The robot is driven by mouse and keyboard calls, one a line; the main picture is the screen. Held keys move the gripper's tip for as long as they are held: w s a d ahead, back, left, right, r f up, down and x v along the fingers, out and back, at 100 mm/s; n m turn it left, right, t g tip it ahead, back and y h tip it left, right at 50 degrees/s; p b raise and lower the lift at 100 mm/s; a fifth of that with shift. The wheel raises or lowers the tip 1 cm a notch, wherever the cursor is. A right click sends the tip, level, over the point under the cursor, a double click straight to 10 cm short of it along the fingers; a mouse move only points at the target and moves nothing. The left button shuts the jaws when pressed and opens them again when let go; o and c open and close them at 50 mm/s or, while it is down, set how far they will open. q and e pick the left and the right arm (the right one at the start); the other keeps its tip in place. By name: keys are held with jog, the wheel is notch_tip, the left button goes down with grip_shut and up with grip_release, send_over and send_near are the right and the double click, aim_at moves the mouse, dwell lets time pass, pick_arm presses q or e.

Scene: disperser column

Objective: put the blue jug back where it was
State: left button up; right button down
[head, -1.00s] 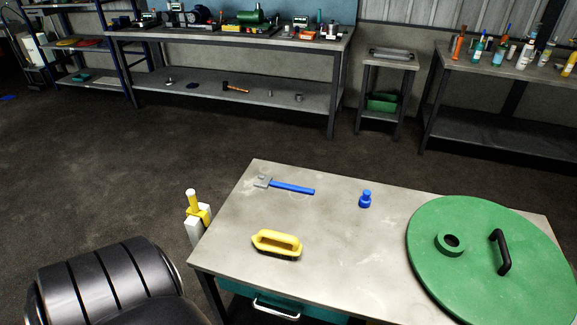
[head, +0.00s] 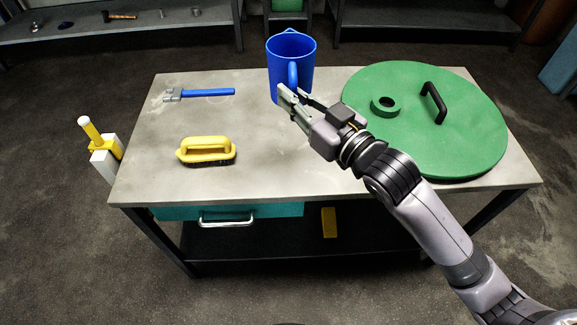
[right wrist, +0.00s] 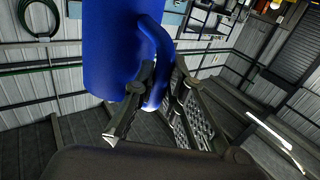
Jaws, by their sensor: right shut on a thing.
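A blue jug (head: 279,65) with an open top is at the table's far middle in the head view, roughly upright. My right gripper (head: 291,94) is shut on the jug's handle. In the right wrist view the jug (right wrist: 107,45) fills the upper left, and its handle runs down between the fingers of my right gripper (right wrist: 157,97). The jug's base is partly behind the fingers, so I cannot tell how high it is above the grey table (head: 262,165). My left gripper is not in view.
A large green lid (head: 440,145) with a black handle covers the table's right. A blue-handled scraper (head: 205,92) and a yellow brush (head: 207,148) lie on the left. A white and yellow object (head: 103,160) stands beside the table's left edge. The front middle is clear.

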jog(key=shift+w+f, duration=0.1)
jog(key=shift+f, duration=0.4)
jog(key=shift+a+f+b, duration=0.1)
jog(key=shift+f+b, duration=1.05)
jog(key=shift+f, duration=8.6)
jog(key=shift+f, duration=0.15)
jog(key=c, duration=1.6)
grip_release()
jog(key=shift+c, duration=0.2)
